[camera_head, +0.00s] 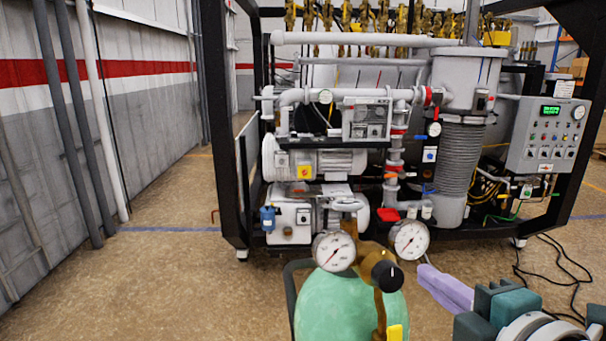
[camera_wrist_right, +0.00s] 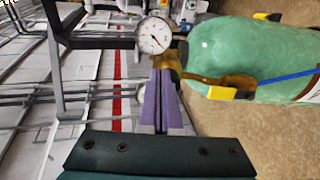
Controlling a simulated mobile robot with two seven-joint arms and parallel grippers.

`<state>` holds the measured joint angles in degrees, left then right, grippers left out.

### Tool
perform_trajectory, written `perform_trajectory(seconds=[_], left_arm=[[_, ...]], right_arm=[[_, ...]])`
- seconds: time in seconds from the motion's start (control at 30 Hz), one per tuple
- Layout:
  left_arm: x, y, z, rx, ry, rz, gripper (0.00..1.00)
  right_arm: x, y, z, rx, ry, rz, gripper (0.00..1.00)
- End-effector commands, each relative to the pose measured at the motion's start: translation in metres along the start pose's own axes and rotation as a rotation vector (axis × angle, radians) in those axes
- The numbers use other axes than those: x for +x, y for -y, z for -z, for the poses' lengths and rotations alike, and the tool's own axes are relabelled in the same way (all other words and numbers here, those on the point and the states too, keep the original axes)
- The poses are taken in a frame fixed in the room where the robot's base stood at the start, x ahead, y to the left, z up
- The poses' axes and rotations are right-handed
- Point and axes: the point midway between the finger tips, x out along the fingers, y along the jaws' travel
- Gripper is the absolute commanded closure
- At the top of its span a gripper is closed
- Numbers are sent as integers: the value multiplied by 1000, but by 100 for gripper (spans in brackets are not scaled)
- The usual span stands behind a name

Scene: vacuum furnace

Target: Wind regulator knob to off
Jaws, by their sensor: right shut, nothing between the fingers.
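The regulator is a brass body (camera_head: 368,256) with a black knob (camera_head: 387,276) on its front, on top of a green gas cylinder (camera_head: 340,305). Two white dial gauges, a left one (camera_head: 334,251) and a right one (camera_head: 409,240), flank it. My right gripper (camera_head: 424,270) has purple fingers, shut and empty, to the right of the knob and apart from it. In the right wrist view, the fingers (camera_wrist_right: 160,72) point towards a gauge (camera_wrist_right: 154,36) and the brass fitting beside the cylinder (camera_wrist_right: 250,58). I cannot make out the knob there. My left gripper is out of view.
A black-framed machine with pipes and a pump (camera_head: 310,160) stands behind the cylinder. A grey control box (camera_head: 547,135) is at its right. Cables (camera_head: 560,262) lie on the floor at right. Open floor (camera_head: 170,270) lies to the left.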

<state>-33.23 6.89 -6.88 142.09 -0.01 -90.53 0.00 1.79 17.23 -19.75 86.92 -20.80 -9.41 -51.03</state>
Motion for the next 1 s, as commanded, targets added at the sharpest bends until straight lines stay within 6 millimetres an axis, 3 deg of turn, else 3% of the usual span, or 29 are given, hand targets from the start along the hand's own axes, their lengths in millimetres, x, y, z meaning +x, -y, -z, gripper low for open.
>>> perform_trajectory(seconds=[0.2,0.67,0.77,0.83,1.0], left_arm=[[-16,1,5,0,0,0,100],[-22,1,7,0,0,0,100],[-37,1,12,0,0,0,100],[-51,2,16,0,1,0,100],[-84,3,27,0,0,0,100]], right_arm=[[-26,-2,0,0,1,2,100],[-35,-4,-3,60,30,26,100],[-53,-9,-7,238,109,100,100],[-76,-11,-10,429,197,182,100],[-155,-8,-3,934,455,425,100]])
